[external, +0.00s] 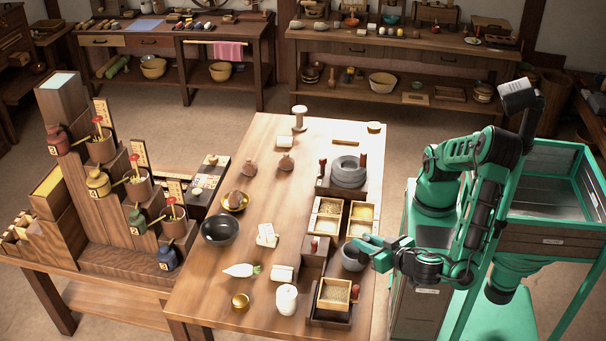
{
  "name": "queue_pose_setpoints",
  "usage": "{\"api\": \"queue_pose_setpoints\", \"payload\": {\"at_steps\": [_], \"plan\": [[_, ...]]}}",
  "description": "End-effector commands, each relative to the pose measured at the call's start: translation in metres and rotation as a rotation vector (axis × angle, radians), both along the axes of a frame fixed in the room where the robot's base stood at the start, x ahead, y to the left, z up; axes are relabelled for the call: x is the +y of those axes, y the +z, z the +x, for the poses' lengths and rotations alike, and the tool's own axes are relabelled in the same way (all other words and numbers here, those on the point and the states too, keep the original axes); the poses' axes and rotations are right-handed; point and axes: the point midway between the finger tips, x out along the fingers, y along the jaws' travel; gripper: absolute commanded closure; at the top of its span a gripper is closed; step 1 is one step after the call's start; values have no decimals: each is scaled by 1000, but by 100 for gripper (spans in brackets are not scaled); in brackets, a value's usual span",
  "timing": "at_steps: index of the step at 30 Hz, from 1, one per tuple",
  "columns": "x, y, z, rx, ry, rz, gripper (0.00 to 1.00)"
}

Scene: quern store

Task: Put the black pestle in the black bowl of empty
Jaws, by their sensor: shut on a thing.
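The black bowl (220,231) stands on the left side of the long wooden table, and its inside looks empty. My gripper (371,250) is over the table's right edge, beside and partly over a grey bowl (351,260). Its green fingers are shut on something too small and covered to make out. I cannot pick out the black pestle clearly; it may be hidden at the fingers. My gripper is far to the right of the black bowl.
Wooden boxes of grain (327,218), a stone quern (348,172) and a white lidded jar (286,299) stand on the table (205,285). A stepped rack (125,240) stands left. The table's middle has free room.

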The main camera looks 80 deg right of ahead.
Motion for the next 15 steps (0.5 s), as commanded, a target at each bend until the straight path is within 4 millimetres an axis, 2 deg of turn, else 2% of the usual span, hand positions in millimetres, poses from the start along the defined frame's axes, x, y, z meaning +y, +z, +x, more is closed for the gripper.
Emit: {"api": "queue_pose_setpoints", "payload": {"at_steps": [2, 5, 15], "plan": [[7, 2, 0, 22, 31, 14, 100], [11, -2, 20, 66, 65, 13, 100], [25, -21, 123, 357, 321, -40, 100]]}}
